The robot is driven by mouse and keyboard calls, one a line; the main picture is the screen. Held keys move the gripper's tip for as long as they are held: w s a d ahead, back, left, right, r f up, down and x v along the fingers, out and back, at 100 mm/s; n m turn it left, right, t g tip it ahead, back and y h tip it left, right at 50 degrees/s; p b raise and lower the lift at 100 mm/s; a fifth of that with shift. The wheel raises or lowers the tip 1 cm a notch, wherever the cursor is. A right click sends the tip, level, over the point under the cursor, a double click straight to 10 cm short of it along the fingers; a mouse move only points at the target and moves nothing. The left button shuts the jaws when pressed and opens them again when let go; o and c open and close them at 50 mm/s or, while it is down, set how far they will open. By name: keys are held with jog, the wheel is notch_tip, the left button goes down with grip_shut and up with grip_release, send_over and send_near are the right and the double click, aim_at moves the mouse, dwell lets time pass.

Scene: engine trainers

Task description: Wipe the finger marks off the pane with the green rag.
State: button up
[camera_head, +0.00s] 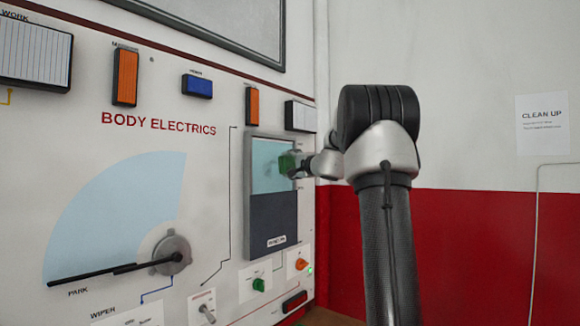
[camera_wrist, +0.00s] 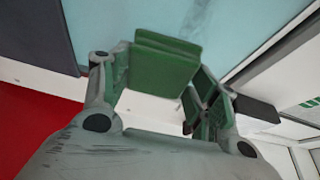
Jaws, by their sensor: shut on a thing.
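The pane (camera_head: 266,182) is a light blue window with a dark lower part, set upright in the white trainer board. My gripper (camera_head: 299,163) is at the right part of the pane's light blue area, shut on the green rag (camera_head: 287,163). In the wrist view the rag (camera_wrist: 163,67) is a folded green block in front of the pane (camera_wrist: 245,28). I cannot tell whether it touches the glass. Faint grey marks (camera_wrist: 196,14) show on the pane just beyond the rag. The rag and gripper hide part of the pane.
The board carries a wiper dial with a black pointer (camera_head: 100,275), orange and blue blocks above, and small switches (camera_head: 258,284) below the pane. A white and red wall with a "CLEAN UP" sheet (camera_head: 542,125) stands at the right.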

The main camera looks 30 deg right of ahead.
aim_at(264, 164)
jog(key=shift+s+a, duration=0.65)
jog(key=shift+a, duration=1.2)
jog(key=shift+s+a, duration=0.65)
jog(key=shift+a, duration=1.25)
jog(key=shift+s+a, duration=0.65)
jog(key=shift+a, duration=1.2)
jog(key=shift+s+d, duration=0.35)
jog(key=shift+s, duration=0.55)
jog(key=shift+s+d, duration=0.3)
jog(key=shift+s, duration=0.65)
jog(key=shift+s+d, duration=0.35)
jog(key=shift+s, duration=0.55)
jog(key=s, duration=0.1)
jog(key=s+d, duration=0.1)
jog(key=shift+s, duration=0.4)
